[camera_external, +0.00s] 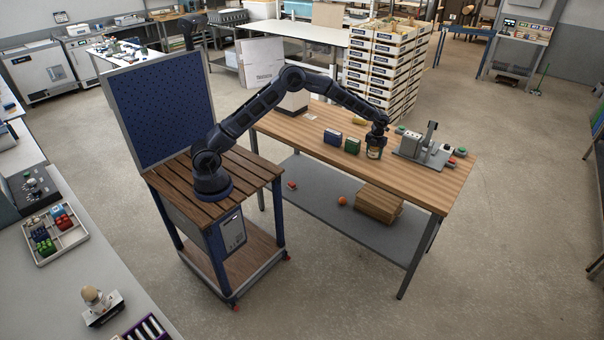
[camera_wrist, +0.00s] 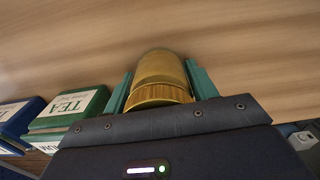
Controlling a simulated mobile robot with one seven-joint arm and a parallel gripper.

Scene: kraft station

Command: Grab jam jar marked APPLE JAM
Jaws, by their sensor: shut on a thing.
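A jam jar with a gold lid (camera_wrist: 160,92) is between the green fingers of my gripper (camera_wrist: 160,85) in the wrist view. My gripper is shut on it. In the external view the jar (camera_external: 374,154) is small, below my gripper (camera_external: 376,147), over the wooden table (camera_external: 420,183). Its label is too small to read there and is hidden in the wrist view. I cannot tell whether the jar touches the table.
A green tea box (camera_wrist: 72,108) and a blue box (camera_wrist: 18,120) stand left of the jar; they also show in the external view as a green box (camera_external: 352,145) and a blue box (camera_external: 333,138). A grey fixture (camera_external: 424,152) stands to the right. The table's front right is clear.

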